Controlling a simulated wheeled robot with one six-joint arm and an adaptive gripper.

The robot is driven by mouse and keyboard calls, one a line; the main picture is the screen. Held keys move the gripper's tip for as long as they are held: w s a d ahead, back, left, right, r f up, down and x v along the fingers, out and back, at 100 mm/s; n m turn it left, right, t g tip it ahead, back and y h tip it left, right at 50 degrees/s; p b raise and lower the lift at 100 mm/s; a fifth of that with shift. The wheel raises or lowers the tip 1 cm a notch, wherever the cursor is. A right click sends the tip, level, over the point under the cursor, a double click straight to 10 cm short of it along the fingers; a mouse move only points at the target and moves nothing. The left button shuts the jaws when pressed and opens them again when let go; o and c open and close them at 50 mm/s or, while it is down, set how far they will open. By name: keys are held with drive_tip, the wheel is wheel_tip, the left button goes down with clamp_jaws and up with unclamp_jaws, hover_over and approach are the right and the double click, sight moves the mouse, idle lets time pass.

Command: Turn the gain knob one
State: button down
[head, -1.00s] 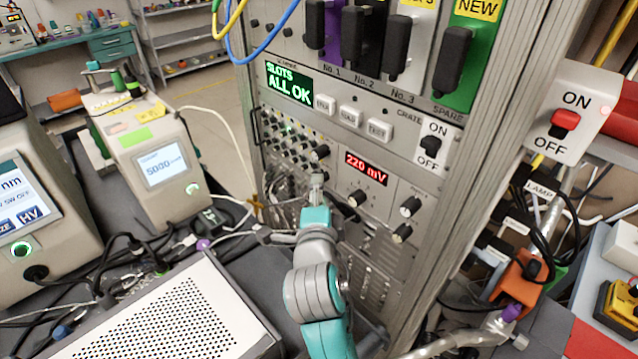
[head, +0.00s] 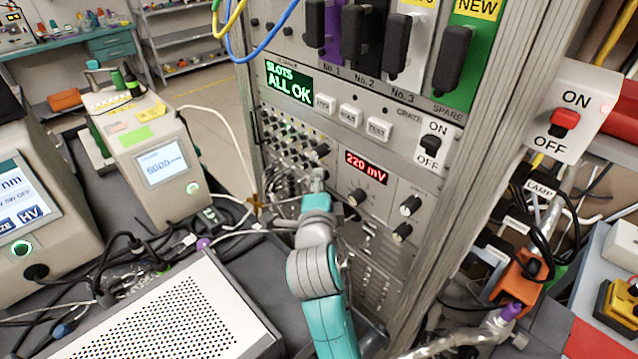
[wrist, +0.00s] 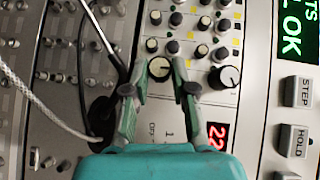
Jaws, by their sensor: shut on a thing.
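My gripper (wrist: 160,80) is shut on a small knob with a pale cap (wrist: 159,68), with one finger on each side of it. No readable label shows which knob is the gain knob. In the head view, my gripper (head: 318,178) reaches the rack panel below a large dark knob (head: 320,152) and hides the held knob. That large dark knob also shows in the wrist view (wrist: 225,77), just right of the fingers. The red display (head: 366,168) reads 220 mV.
Several small knobs (head: 285,135) crowd the panel beside the gripper. Cables (head: 285,185) hang close to its left. Other dark knobs (head: 357,197) sit to its right. A perforated metal box (head: 180,320) lies at the lower left.

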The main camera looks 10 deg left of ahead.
drive_tip(key=shift+a+r+n+g+h, duration=0.1)
drive_tip(key=shift+r+n+g+h, duration=0.1)
drive_tip(key=shift+n+g+h, duration=0.45)
drive_tip(key=shift+r+n+g+h, duration=0.15)
drive_tip(key=shift+n+g+h, duration=0.1)
drive_tip(key=shift+n+g, duration=0.8)
drive_tip(key=shift+g, duration=0.3)
drive_tip(key=c, duration=0.9)
unclamp_jaws()
drive_tip(key=shift+c, duration=0.2)
drive_tip(key=v, duration=1.1)
drive_tip(key=shift+s+r, duration=0.15)
drive_tip(key=shift+s, duration=0.25)
